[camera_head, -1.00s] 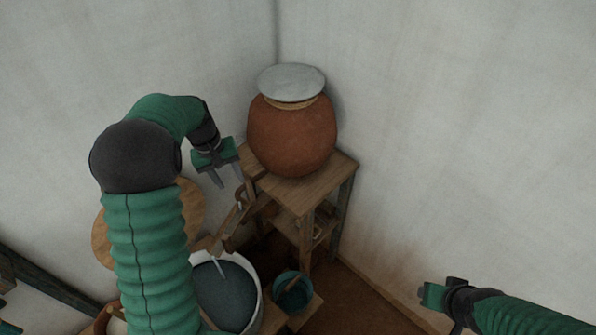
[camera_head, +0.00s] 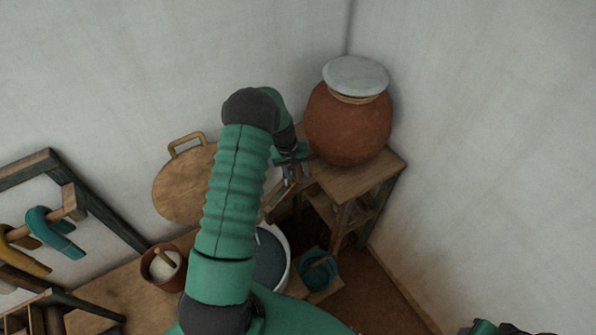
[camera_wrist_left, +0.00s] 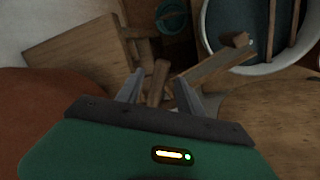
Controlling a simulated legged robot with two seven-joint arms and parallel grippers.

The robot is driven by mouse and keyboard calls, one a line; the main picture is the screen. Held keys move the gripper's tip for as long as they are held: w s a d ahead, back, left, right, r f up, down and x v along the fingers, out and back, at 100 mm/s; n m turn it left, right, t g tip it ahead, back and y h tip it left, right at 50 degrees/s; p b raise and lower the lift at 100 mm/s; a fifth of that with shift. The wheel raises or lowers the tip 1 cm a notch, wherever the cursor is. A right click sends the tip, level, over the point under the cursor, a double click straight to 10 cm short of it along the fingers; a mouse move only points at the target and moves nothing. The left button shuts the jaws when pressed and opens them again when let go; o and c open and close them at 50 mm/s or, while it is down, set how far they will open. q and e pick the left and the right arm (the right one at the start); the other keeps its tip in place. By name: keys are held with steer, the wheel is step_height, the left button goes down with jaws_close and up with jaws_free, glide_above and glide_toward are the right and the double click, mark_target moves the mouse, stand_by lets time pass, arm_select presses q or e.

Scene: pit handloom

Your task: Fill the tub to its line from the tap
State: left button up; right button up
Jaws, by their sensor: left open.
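The tub (camera_head: 287,268) has a pale rim and dark bluish liquid inside. My left arm hides part of it in the head view; it also shows at upper right in the wrist view (camera_wrist_left: 203,45). A wooden spout (camera_wrist_left: 212,64) slopes from below the clay jar (camera_head: 345,128) toward the tub. A small wooden piece, perhaps the tap's handle (camera_wrist_left: 157,82), lies between my fingers in the wrist view, not visibly gripped. My left gripper (camera_head: 291,178) is open beside the jar's stand. My right gripper (camera_head: 487,328) is cut off by the bottom edge. I cannot make out the tub's line.
The jar sits on a wooden stand (camera_head: 362,182) in the corner. A teal pot (camera_head: 320,272) stands right of the tub. A round wooden lid (camera_head: 180,190) leans on the wall. A brown pot (camera_head: 163,268) and a rack with teal and yellow hanks (camera_head: 55,235) are at left.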

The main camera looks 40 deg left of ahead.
arm_select(q)
steer(key=shift+w+f, duration=0.1)
steer(key=shift+f, duration=0.65)
steer(key=shift+d, duration=0.1)
steer(key=shift+c, duration=0.3)
jaws_close()
stand_by(0.5)
